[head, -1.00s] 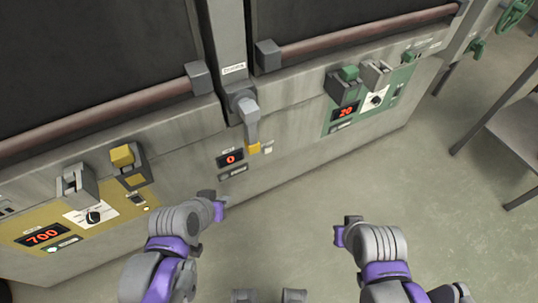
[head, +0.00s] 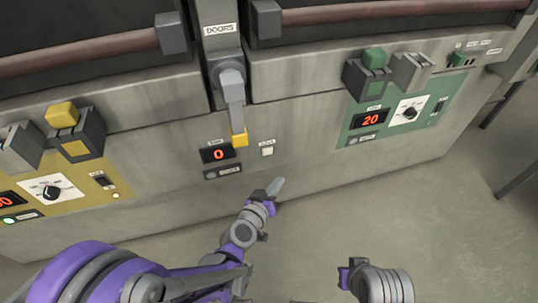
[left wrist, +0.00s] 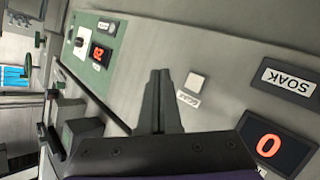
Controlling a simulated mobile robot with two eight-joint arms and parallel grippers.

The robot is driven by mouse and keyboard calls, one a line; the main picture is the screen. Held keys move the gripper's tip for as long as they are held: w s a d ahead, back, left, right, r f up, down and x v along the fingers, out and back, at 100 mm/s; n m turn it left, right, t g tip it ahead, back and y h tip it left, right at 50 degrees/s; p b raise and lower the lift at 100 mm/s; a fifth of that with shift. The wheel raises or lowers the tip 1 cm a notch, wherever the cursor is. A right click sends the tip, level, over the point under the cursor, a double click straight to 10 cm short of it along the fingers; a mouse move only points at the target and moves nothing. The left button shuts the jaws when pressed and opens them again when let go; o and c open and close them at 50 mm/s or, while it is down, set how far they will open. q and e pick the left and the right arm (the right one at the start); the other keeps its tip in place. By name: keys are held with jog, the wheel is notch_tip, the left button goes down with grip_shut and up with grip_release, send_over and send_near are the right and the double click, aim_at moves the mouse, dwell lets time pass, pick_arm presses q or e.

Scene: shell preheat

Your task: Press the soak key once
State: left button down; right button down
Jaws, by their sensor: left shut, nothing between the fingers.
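The soak key is a small pale square button (head: 267,151) on the grey front panel, right of a display (head: 218,154) showing a red 0. The key also shows in the left wrist view (left wrist: 195,82), just right of my fingertips, with a small label beside it. A plate (left wrist: 290,82) by the display reads SOAK, upside down there. My left gripper (head: 276,187) is shut and empty, below the key in the head view and apart from it. In the left wrist view its fingers (left wrist: 160,78) lie together. My right gripper (head: 346,274) is low in the head view; its jaw state is unclear.
A grey lever with a yellow tip (head: 238,138) hangs just left of the key, above the display's edge. A yellow panel (head: 110,178) is at left and a green panel (head: 440,90), with a display showing 20, at right. Open floor lies in front.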

pick_arm(q)
jog(key=shift+w+a, duration=0.1)
dwell(0.3)
jog(key=p, duration=0.1)
send_near(272, 151)
jog(key=shift+s+d+f+x, duration=0.1)
jog(key=shift+d+x, duration=0.05)
jog(key=shift+x, duration=0.75)
jog(key=shift+s+d+f+x, duration=0.1)
jog(key=shift+d+x, duration=0.05)
jog(key=shift+x, duration=0.7)
jog(key=shift+s+d+f+x, duration=0.1)
jog(key=shift+d+x, duration=0.05)
jog(key=shift+x, duration=0.75)
jog(key=shift+w+a+p, duration=0.1)
jog(key=shift+w+p, duration=0.2)
jog(key=shift+w, duration=0.05)
jog(key=shift+w+a, duration=0.15)
jog(key=shift+w, duration=0.25)
dwell(0.4)
jog(key=shift+s, duration=0.1)
jog(key=shift+s+d, duration=0.25)
jog(key=shift+s, duration=0.45)
